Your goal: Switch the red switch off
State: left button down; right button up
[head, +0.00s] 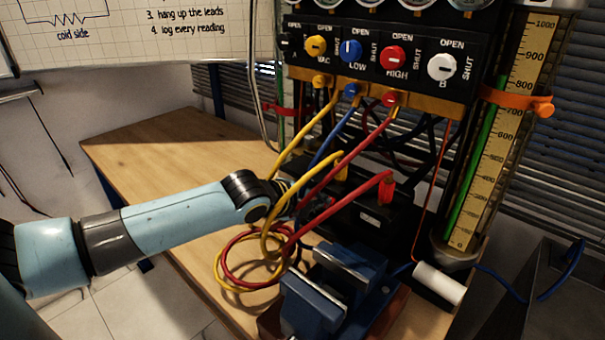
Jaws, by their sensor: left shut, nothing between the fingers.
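A red round knob (393,58) marked HIGH, with OPEN above it and SHUT beside it, sits on the black valve panel (462,92). I cannot make out a separate red switch; part of the area behind the leads is dark and covered. A black box (375,222) with a small pale label stands on the bench below the panel. My left gripper (312,203) is shut and empty, low in front of the panel, among the hoses and left of the black box. Its fingertips are dark and partly hidden by the hoses. My right gripper is not in view.
A blue vise (330,290) stands in front. A tall gauge (505,130) is at right. The wooden bench (165,150) is clear at left.

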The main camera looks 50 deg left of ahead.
pick_arm(q)
jog(key=v, duration=1)
jog(key=shift+s+r, duration=0.2)
jog(key=shift+r, duration=0.1)
jog(key=shift+s+d+r+g+b, duration=0.15)
jog(key=shift+s+d+g+b, duration=0.15)
jog(key=shift+b, duration=0.3)
jog(key=shift+s+d+r+g+b, duration=0.1)
jog(key=shift+s+d+r+b, duration=0.15)
jog(key=shift+s+b, duration=0.25)
jog(key=shift+w+f, duration=0.1)
jog(key=shift+w, duration=0.05)
jog(key=b+x, duration=0.1)
jog(key=x, duration=1.3)
jog(key=shift+d+b, duration=0.1)
jog(key=shift+b, duration=0.2)
